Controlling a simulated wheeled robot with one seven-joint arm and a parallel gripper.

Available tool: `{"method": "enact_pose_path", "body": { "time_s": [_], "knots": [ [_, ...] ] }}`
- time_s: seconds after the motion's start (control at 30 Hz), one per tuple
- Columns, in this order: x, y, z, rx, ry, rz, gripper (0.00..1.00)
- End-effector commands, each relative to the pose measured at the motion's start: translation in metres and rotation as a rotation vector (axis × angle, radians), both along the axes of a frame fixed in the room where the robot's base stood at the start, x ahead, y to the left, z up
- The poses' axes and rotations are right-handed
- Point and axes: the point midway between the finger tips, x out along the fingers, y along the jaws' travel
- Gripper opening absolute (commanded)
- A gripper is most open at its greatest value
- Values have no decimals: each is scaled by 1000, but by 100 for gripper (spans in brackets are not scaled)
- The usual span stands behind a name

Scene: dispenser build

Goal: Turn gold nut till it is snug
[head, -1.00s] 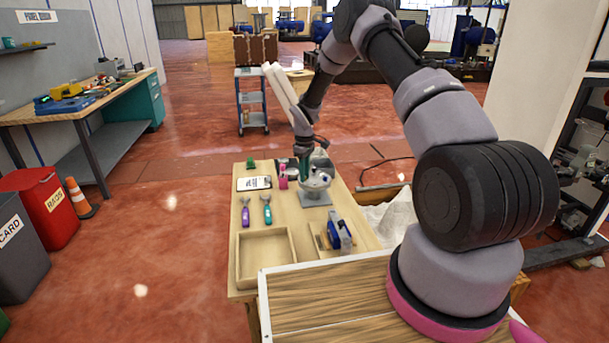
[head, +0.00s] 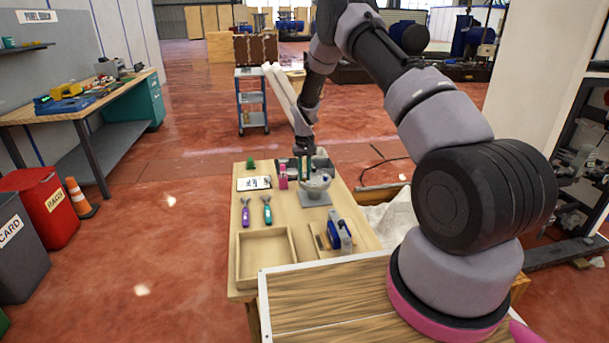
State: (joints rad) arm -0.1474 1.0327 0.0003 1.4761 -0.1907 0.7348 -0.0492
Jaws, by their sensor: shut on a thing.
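A small grey rounded assembly (head: 316,183) stands on a flat grey base (head: 315,198) near the right back part of the wooden table. My gripper (head: 306,166) points down at the top of this assembly, with its dark and teal fingers close together there. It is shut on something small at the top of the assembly. The gold nut itself cannot be made out; the fingers and the small scale hide it.
On the table (head: 270,219) are a pink item (head: 283,176), a white card (head: 254,183), purple pliers (head: 245,211), teal pliers (head: 267,209), a blue tool (head: 339,234) and an empty wooden tray (head: 240,262). A green piece (head: 250,162) lies at the back.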

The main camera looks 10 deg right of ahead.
Motion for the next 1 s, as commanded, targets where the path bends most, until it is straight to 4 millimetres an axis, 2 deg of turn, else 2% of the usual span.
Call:
{"method": "enact_pose_path", "body": {
  "time_s": [0.67, 0.7, 0.73, 0.77, 1.0],
  "knots": [
    [0, 0, 0, 0, 0, -61, 0],
    [0, 0, 0, 0, 0, -61, 33],
    [0, 0, 0, 0, 0, -61, 44],
    [0, 0, 0, 0, 0, -61, 51],
    [0, 0, 0, 0, 0, -60, 51]
  ]
}}
